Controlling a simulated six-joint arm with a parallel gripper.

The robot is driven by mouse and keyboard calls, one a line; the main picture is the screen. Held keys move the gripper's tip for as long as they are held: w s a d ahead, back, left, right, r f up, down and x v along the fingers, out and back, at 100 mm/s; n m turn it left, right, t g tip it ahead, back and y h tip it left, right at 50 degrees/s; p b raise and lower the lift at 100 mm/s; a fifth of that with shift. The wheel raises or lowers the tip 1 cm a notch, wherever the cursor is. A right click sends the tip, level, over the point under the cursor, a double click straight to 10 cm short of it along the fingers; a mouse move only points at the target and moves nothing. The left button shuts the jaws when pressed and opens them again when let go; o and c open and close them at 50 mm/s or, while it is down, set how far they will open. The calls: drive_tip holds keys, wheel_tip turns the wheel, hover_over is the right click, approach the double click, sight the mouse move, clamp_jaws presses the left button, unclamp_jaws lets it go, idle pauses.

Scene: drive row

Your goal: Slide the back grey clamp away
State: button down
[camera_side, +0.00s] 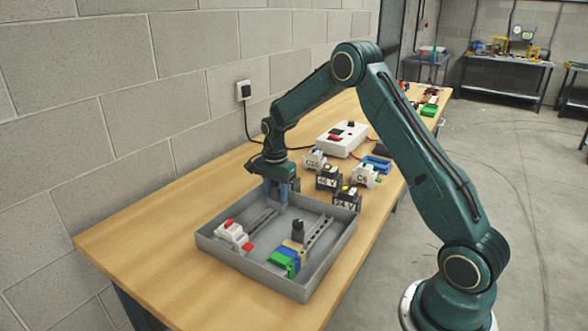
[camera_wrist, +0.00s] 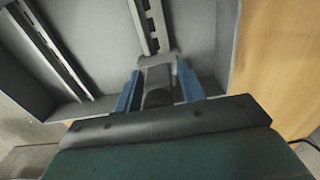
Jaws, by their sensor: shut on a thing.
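My gripper (camera_side: 277,196) reaches down inside the far end of the grey tray (camera_side: 275,288), at the far end of the rail (camera_side: 259,221) on the wall side. In the wrist view its two blue fingers (camera_wrist: 159,82) are shut on the back grey clamp (camera_wrist: 156,76). The clamp sits at the near end of a slotted rail (camera_wrist: 149,25) in that view. I cannot tell whether it still grips the rail. In the side view the fingers hide the clamp. A white and red device (camera_side: 232,234) is at the front of the same rail.
A second rail (camera_side: 318,232) carries green, blue and beige terminals (camera_side: 285,258), with a dark upright part (camera_side: 298,230) beside it. Black blocks (camera_side: 327,178) and white devices (camera_side: 365,175) stand behind the tray. A white box (camera_side: 342,138) is further back. Bare table lies left of the tray.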

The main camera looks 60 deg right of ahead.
drive_tip(key=c, duration=0.8)
unclamp_jaws()
drive_tip(key=shift+c, duration=0.2)
drive_tip(key=shift+r, duration=0.2)
wheel_tip(320, 180, up, 13)
drive_tip(key=shift+f, duration=0.1)
drive_tip(key=shift+r, duration=0.35)
